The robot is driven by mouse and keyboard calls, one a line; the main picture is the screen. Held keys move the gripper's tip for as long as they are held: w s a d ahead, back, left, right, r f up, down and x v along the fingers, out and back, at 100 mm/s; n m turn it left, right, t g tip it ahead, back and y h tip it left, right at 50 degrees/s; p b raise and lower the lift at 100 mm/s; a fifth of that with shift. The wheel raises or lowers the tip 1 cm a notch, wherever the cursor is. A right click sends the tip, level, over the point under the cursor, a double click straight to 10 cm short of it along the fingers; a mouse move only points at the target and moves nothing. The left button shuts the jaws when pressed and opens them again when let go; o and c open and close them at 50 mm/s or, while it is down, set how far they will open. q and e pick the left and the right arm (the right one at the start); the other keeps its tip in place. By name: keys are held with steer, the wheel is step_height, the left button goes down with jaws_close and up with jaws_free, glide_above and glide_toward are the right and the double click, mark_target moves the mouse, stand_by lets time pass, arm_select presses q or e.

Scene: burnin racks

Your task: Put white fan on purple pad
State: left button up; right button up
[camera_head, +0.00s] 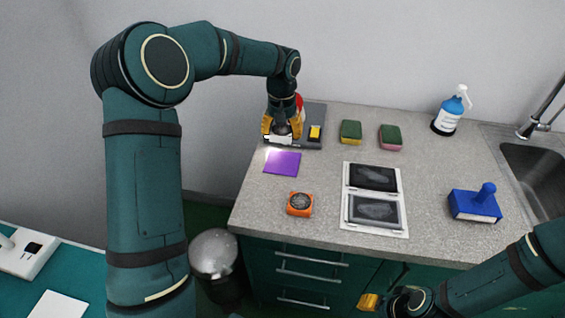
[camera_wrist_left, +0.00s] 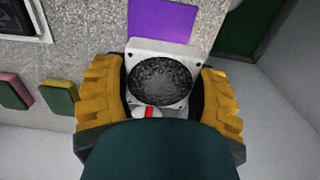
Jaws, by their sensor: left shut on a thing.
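The white fan (camera_wrist_left: 133,48) has a square white frame and a dark round grille. My left gripper (camera_head: 282,132) is shut on it, with a yellow finger on each side in the left wrist view (camera_wrist_left: 162,92). In the head view the fan (camera_head: 281,140) is mostly hidden by the gripper, at the counter's back left. The flat purple pad (camera_head: 283,163) lies on the counter just in front of the gripper. It also shows beyond the fan in the left wrist view (camera_wrist_left: 162,20). My right gripper (camera_head: 370,301) is low at the bottom right; its opening is unclear.
A dark grey base with a yellow block (camera_head: 315,132) is beside the left gripper. An orange fan (camera_head: 299,203) sits in front of the pad. A framed two-panel item (camera_head: 347,230), two sponges (camera_head: 351,131), a blue-handled block (camera_head: 474,206), a bottle (camera_head: 447,117) and a sink are to the right.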

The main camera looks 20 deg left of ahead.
mark_target(283, 162)
arm_select(q)
steer(key=shift+w+f, duration=0.2)
steer(key=shift+f, duration=0.1)
step_height(283, 162, down, 9)
steer(key=shift+f+b, duration=0.2)
steer(key=shift+b, duration=0.85)
steer(key=shift+f, duration=0.1)
steer(key=o, duration=1.2)
steer(key=shift+f, duration=0.1)
step_height(283, 162, up, 12)
steer(key=shift+r+p, duration=0.2)
steer(key=shift+p, duration=0.95)
